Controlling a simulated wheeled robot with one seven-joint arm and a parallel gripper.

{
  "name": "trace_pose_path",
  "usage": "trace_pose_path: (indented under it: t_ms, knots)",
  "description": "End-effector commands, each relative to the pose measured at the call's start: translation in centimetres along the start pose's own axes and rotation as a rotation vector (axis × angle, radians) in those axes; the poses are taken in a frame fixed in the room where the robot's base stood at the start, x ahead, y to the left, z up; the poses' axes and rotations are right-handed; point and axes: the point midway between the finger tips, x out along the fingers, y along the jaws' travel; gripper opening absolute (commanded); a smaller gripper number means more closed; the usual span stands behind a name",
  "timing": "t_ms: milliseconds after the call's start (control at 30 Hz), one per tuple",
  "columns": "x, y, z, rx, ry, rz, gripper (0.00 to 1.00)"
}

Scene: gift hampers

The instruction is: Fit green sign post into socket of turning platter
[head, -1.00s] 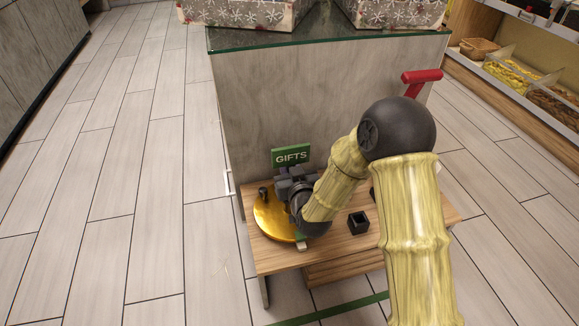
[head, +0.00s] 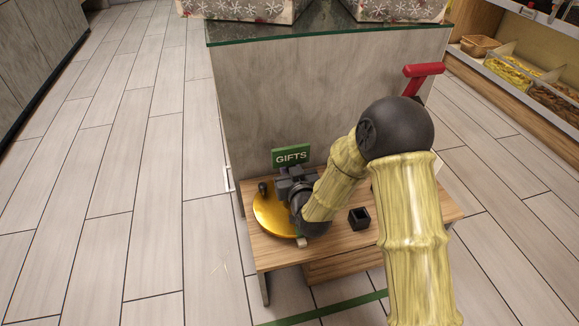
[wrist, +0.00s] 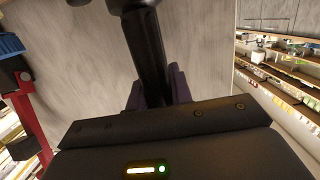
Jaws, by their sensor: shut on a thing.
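The green sign post, a small green board (head: 290,157) lettered GIFTS, stands roughly upright above the gold turning platter (head: 268,218). Its dark post (wrist: 147,55) runs between my jaws in the wrist view. My gripper (head: 293,178) is shut on the post, just below the board and above the platter. The platter lies on a low wooden table. A small dark knob (head: 263,187) stands at its far left. My gripper and forearm hide the platter's right part. I cannot see the socket or the post's foot, so I cannot tell whether they meet.
A black open-topped square holder (head: 359,218) stands on the wooden table (head: 335,247), right of the platter. A grey counter (head: 270,95) rises close behind. A red handle (head: 423,70) is beside the counter at right. Open tiled floor (head: 120,180) lies to the left.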

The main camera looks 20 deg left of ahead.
Motion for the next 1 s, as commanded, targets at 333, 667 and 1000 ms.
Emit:
trace_pose_path:
  t_ms: [333,667,1000]
  knots:
    - [0.1,0.0,0.8,0.000,0.001,0.000,0.00]
    - [0.2,0.0,1.3,0.000,0.001,0.000,0.23]
    - [0.2,0.0,1.3,0.000,-0.001,0.000,0.47]
